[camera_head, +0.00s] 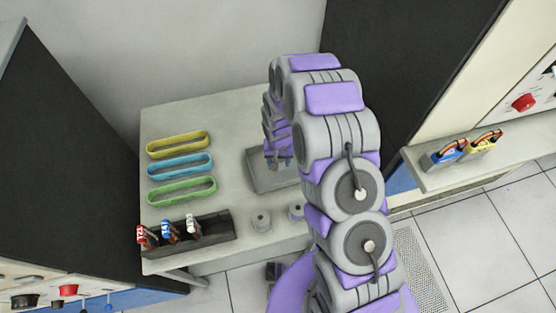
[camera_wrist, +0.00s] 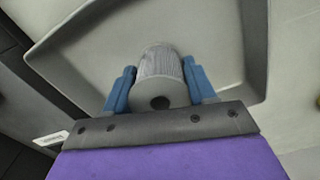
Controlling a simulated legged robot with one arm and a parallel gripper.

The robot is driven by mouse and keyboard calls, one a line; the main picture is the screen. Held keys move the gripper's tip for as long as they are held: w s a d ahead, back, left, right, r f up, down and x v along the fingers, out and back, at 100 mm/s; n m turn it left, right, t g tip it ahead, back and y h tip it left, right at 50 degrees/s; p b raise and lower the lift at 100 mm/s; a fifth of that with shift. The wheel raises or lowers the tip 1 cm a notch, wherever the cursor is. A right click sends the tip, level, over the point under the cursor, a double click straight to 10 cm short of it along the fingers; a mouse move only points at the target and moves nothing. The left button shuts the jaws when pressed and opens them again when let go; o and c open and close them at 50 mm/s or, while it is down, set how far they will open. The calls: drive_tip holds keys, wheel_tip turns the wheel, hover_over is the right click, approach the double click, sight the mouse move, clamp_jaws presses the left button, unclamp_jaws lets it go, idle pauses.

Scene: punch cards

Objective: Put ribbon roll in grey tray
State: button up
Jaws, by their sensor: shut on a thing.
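The ribbon roll (camera_wrist: 161,68) is a grey cylinder with a dark centre hole. In the wrist view it sits between the two blue fingers of my gripper (camera_wrist: 160,82), which is shut on it. The grey tray (camera_wrist: 95,55) shows behind the roll in the wrist view, so the roll is over the tray's inside; I cannot tell whether it touches the bottom. In the head view the grey tray (camera_head: 262,178) lies on the table, and my gripper (camera_head: 278,160) is over it. The held roll is hidden there, and my arm covers the tray's right part.
Two more grey rolls stand in front of the tray, one left (camera_head: 261,220) and one right (camera_head: 296,211). A dark holder (camera_head: 215,230) with several tagged items stands at the front left.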

drive_tip(key=shift+d+r, duration=0.1)
drive_tip(key=shift+d, duration=0.1)
drive_tip(key=o, duration=0.8)
drive_tip(key=shift+c, duration=0.2)
drive_tip(key=o, duration=0.4)
drive_tip(key=shift+a, duration=0.25)
drive_tip(key=shift+c, duration=0.2)
drive_tip(key=shift+d, duration=0.1)
